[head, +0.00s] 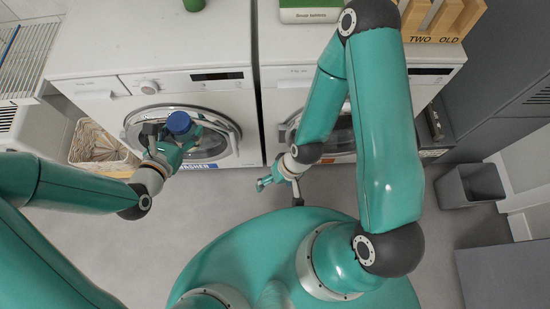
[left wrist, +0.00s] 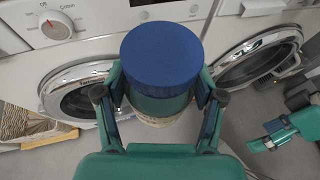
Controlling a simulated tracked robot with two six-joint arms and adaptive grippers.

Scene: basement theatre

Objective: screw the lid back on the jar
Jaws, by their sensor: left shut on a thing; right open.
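A jar with a round blue lid (head: 179,122) is in my left gripper (head: 172,138), in front of the left washer. In the left wrist view the blue lid (left wrist: 161,54) covers the top of the jar (left wrist: 160,107), which looks teal below the lid and pale at the bottom. The fingers of my left gripper close on the jar's two sides, below the lid. I cannot tell whether the lid is screwed tight. My right gripper (head: 279,190) is open and empty, low and to the right of the jar; it also shows in the left wrist view (left wrist: 268,138).
Two white front-loading machines stand behind, the left washer (head: 220,85) and the right one (head: 290,77). A wicker basket (head: 84,161) is at left, a grey bin (head: 469,187) at right. A green object (head: 194,4) and a box (head: 309,14) stand on top. Floor between the grippers is clear.

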